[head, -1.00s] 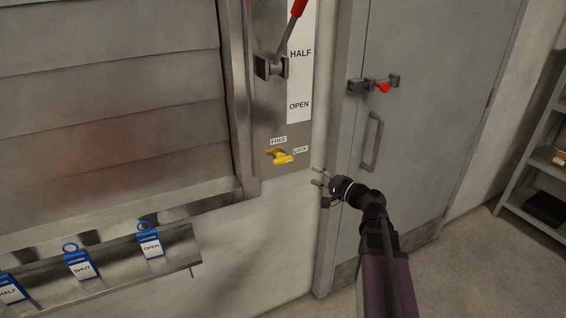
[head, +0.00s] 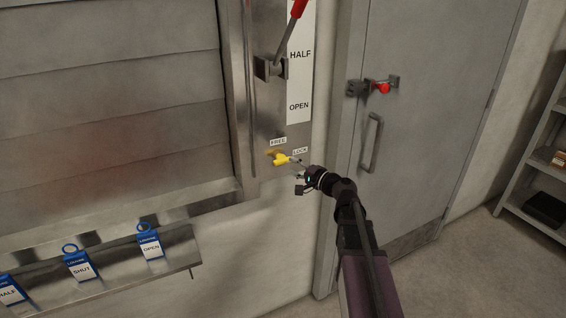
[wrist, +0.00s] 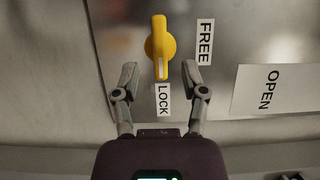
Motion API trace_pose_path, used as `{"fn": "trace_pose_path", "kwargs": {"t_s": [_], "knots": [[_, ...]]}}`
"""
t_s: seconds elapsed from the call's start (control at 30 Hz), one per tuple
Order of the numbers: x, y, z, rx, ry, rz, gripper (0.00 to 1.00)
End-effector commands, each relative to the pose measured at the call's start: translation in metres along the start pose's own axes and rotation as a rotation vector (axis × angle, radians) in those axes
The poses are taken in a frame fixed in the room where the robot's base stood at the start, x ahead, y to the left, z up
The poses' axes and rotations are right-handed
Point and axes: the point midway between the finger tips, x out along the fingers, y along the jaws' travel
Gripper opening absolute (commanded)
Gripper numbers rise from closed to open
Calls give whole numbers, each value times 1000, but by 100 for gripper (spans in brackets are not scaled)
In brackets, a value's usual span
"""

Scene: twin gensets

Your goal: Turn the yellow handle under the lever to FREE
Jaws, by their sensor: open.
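The yellow handle (head: 279,158) is on the metal plate below the lever (head: 288,40), which has a red grip. Its tip points toward the LOCK label (head: 300,150); the FREE label (head: 278,142) is above it. In the wrist view the handle (wrist: 161,46) has a pale mark at its tip, next to the LOCK label (wrist: 163,100). The FREE label (wrist: 205,42) is to its right. My gripper (wrist: 159,72) is open, with one fingertip on each side of the handle's tip and gaps showing. In the head view my gripper (head: 296,165) is close to the handle and partly overlaps its tip.
A grey door (head: 425,140) with a red-knobbed latch (head: 383,88) and a pull handle is to the right. A metal tray (head: 110,272) with several blue tags is at lower left. Shelving (head: 545,165) stands at far right.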

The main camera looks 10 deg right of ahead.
Motion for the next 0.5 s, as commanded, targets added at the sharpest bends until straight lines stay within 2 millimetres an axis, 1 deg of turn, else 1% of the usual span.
{"fn": "trace_pose_path", "kwargs": {"t_s": [0.03, 0.2, 0.33, 0.5], "knots": [[10, 0, -2, 0, -2, 0, 56], [32, 0, -1, 0, -2, 0, 56], [43, 0, -1, 0, -1, 0, 56], [49, 0, 0, 0, 0, 0, 56]]}}
